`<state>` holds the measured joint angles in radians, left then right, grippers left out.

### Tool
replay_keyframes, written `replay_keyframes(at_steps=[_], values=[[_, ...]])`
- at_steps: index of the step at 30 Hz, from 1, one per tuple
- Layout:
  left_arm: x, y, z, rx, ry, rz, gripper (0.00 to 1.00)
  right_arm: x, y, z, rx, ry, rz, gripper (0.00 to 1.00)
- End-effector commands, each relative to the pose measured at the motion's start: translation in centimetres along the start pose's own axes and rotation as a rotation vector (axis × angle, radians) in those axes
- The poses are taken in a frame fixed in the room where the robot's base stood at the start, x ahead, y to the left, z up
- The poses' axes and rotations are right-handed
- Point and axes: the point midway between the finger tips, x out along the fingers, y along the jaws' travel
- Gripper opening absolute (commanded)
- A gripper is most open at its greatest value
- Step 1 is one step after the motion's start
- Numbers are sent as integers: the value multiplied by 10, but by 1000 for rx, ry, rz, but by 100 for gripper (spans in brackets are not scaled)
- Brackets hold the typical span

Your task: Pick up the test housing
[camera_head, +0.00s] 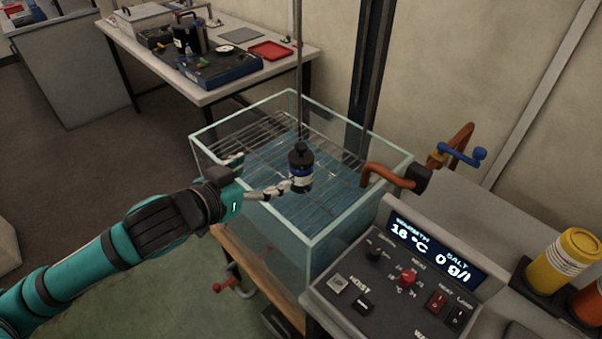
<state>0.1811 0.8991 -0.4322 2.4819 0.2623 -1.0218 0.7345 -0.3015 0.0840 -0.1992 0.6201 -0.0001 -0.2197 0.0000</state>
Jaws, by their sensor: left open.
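The test housing (301,168) is a small black cylinder with a pale band and a narrower black cap. It appears upright above the wire rack (240,144) inside the glass tank (345,215). My left gripper (284,187) reaches in from the left at the tank's near side, its fingers beside the lower part of the housing. It is open; whether the fingers touch the housing cannot be told. My right gripper is out of view.
A control panel (398,275) with display, knobs and switches stands at the front right. An orange pipe (388,176) with a blue-handled valve (470,155) sits at the tank's right. A yellow container (563,262) is at the far right. A table (275,62) with equipment stands behind.

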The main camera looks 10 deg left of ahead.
Motion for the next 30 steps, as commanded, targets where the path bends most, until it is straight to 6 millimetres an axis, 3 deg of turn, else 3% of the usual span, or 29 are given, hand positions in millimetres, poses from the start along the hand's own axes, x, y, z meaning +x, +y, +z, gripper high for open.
replay_keyframes(at_steps=[2, 3, 12, 22, 30], values=[[15, 0, 5, 1, 7, 1, 85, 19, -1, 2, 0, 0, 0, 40], [22, 0, -1, -2, 2, 0, 85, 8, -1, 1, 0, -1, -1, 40], [85, 1, -1, 0, 1, 1, 85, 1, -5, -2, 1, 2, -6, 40], [115, 1, 0, 1, -1, 0, 85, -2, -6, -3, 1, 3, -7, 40], [153, 2, 0, 1, -1, 0, 85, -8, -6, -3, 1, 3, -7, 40]])
